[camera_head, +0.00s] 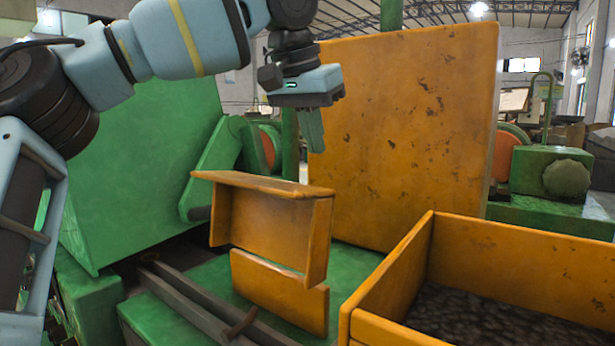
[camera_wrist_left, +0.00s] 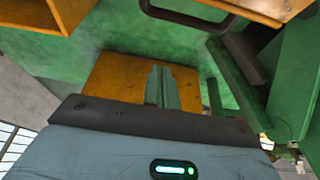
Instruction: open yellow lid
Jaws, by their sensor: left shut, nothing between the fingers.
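The yellow lid looks to be the large, rust-spotted yellow-orange panel (camera_head: 410,130) standing upright behind the green bed in the head view. My left gripper (camera_head: 314,148) points down at the panel's left edge, its green fingers together and empty. I cannot tell whether the fingers touch the panel. In the left wrist view the closed fingers (camera_wrist_left: 162,88) lie in front of a yellow-orange surface (camera_wrist_left: 112,78); I cannot tell which yellow part this is. My right gripper is not in view.
A yellow bracket (camera_head: 270,222) and a lower yellow plate (camera_head: 280,292) stand on the green bed below my gripper. A yellow bin (camera_head: 485,258) with dark contents is at lower right. A green machine housing (camera_head: 150,180) rises at left.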

